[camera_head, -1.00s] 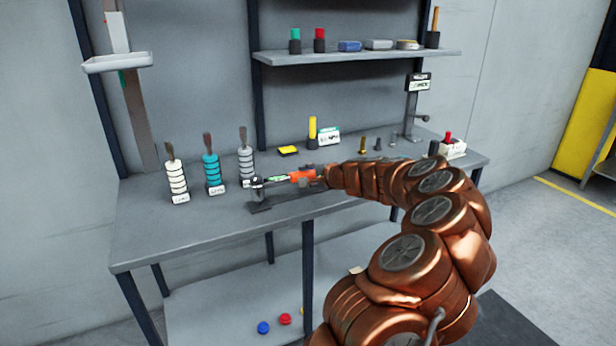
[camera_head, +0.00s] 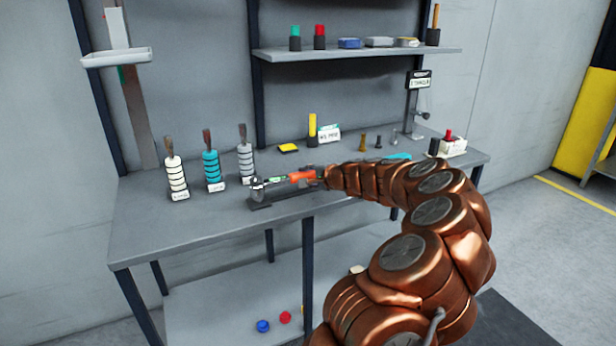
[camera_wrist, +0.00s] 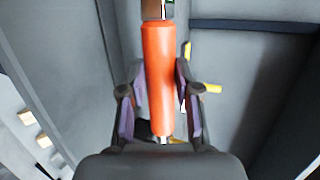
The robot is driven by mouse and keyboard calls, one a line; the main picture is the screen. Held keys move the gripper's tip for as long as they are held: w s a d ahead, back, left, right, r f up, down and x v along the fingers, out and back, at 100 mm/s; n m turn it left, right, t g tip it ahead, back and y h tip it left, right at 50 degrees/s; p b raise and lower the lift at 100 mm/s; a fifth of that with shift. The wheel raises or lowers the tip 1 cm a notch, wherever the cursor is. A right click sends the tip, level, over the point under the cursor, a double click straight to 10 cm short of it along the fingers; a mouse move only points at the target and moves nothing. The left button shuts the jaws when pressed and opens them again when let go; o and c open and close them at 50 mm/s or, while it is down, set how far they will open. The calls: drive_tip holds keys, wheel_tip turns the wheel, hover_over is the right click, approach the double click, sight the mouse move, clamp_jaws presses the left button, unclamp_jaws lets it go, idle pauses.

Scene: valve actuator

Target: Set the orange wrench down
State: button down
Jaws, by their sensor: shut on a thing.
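The orange wrench (camera_head: 302,176) has an orange handle and a metal head pointing left. It lies roughly level just above or on a dark, low rest (camera_head: 288,197) near the workbench's front edge; I cannot tell whether they touch. My gripper (camera_head: 321,174) is at the handle's right end, partly hidden by my arm. In the wrist view the orange handle (camera_wrist: 158,75) runs between the two fingers of my gripper (camera_wrist: 156,95), which is shut on it. The wrench's head is cut off at the top of that view.
The grey workbench (camera_head: 160,232) is bare at its front left. White, teal and grey ringed stands (camera_head: 213,168) are behind and left of the wrench. A yellow block (camera_head: 288,148), a yellow-topped cylinder (camera_head: 312,128) and a shelf (camera_head: 360,54) are farther back.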

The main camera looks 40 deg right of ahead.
drive_tip(key=shift+f+b, duration=0.35)
drive_tip(key=shift+f, duration=0.15)
drive_tip(key=c, duration=0.7)
unclamp_jaws()
drive_tip(key=shift+c, duration=0.2)
drive_tip(key=v, duration=1.2)
drive_tip(key=shift+a, duration=0.1)
